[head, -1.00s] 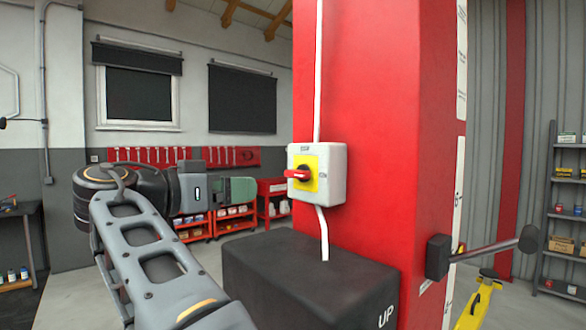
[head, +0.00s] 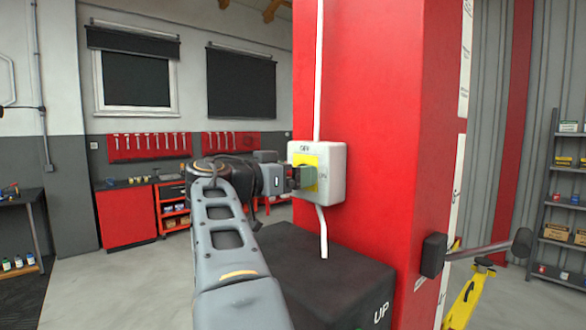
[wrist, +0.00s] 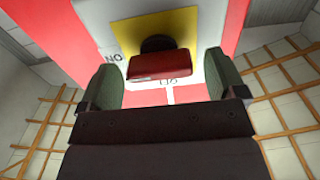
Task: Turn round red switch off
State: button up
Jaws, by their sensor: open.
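The round red switch (wrist: 160,66) sits on a yellow plate (wrist: 160,26) in the wrist view, with a black hub behind its red handle. Its white box (head: 334,173) is mounted on the red column, and the yellow plate (head: 310,160) partly shows in the head view. My gripper (head: 304,176) is at the front of the box and hides the red handle there. In the wrist view my gripper (wrist: 163,80) is open, with one green finger on each side of the handle. Gaps show between the handle and both fingers.
The red column (head: 375,130) rises behind the box, with a white cable (head: 322,232) running down it. A black block (head: 320,275) stands below, under my arm. A black-ended bar (head: 480,250) sticks out at the right. Open floor lies to the left.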

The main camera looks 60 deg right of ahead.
jog(key=shift+s+d, duration=0.1)
jog(key=shift+d, duration=0.1)
jog(key=shift+c, duration=0.3)
jog(key=c, duration=0.9)
jog(key=shift+o, duration=0.2)
